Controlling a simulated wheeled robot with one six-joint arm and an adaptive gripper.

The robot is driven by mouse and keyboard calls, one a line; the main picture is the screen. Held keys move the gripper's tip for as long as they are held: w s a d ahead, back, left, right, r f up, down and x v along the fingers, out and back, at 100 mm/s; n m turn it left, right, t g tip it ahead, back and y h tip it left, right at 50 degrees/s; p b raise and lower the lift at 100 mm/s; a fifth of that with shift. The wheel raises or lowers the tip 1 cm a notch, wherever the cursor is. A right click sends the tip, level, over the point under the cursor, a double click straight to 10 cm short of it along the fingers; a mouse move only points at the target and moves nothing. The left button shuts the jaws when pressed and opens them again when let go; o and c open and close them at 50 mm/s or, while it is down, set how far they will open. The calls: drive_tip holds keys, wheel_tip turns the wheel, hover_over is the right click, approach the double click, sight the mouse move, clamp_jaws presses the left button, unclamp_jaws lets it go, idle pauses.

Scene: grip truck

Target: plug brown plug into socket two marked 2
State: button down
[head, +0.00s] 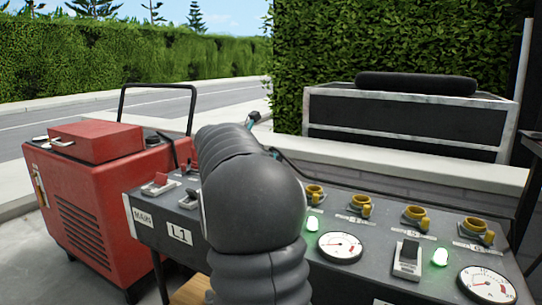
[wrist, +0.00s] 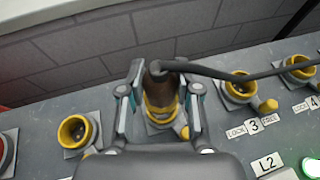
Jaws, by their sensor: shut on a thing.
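In the wrist view my gripper (wrist: 160,78) is shut on the brown plug (wrist: 161,90), with one finger on each side of it. A dark cable (wrist: 235,75) runs from the plug's top to the right. The plug lines up with a yellow socket (wrist: 160,112) between the left socket and the one marked 3; its own label is hidden by my gripper. Plug and socket overlap in this view; I cannot tell how deep the plug sits. In the head view my arm hides the gripper, plug and this socket.
Yellow sockets stand left (wrist: 76,131) and right (wrist: 240,86) in the wrist view, the right one labelled LOCK 3 FREE. The grey panel (head: 385,262) also carries gauges (head: 340,247), switches (head: 408,258) and green lamps. A low wall runs behind. A red machine (head: 95,200) stands left.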

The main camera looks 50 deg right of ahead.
drive_tip(key=shift+f+b, duration=0.7)
drive_tip(key=shift+f, duration=0.9)
idle(0.6)
drive_tip(key=shift+c, duration=2.1)
unclamp_jaws()
drive_tip(key=shift+r+p, duration=2.5)
drive_tip(key=shift+p, duration=0.15)
